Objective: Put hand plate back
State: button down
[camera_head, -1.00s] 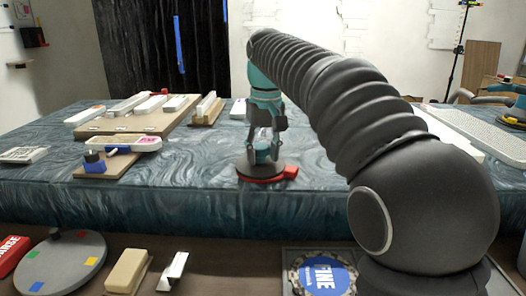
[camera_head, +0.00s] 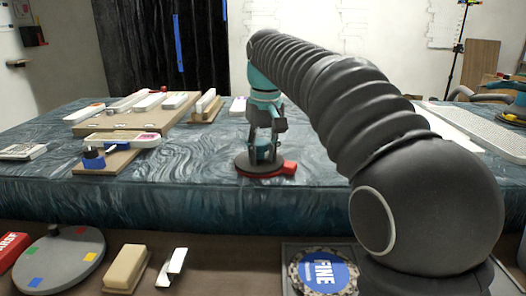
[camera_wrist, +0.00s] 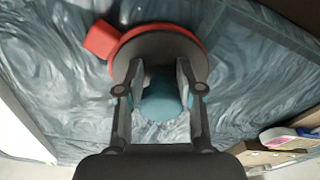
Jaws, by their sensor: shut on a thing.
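The hand plate (camera_head: 243,168), as I take it, is a dark round disc with a teal knob and a red tab (camera_head: 289,167) at its right. It is at the middle of the blue swirl-patterned table, near the front edge. My gripper (camera_head: 263,150) points down and is shut on the teal knob. In the wrist view, the fingers of my gripper (camera_wrist: 163,92) stand on either side of the teal knob (camera_wrist: 160,104). The dark disc and its red rim (camera_wrist: 175,27) show beyond them. I cannot tell whether the disc touches the table or hovers just above it.
A wooden board with white bars (camera_head: 125,124) lies at the back left. A smaller board (camera_head: 105,162) with a blue knob is at the left. On the near ledge are a grey disc with colour patches (camera_head: 75,257), a tan block (camera_head: 127,268) and a round "FINE" sign (camera_head: 325,273).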

jog(key=shift+f, duration=0.55)
jog(key=c, duration=0.7)
grip_release()
jog(key=shift+w, duration=0.1)
jog(key=shift+o, duration=0.2)
jog(key=shift+a, duration=0.1)
jog(key=shift+r, duration=0.25)
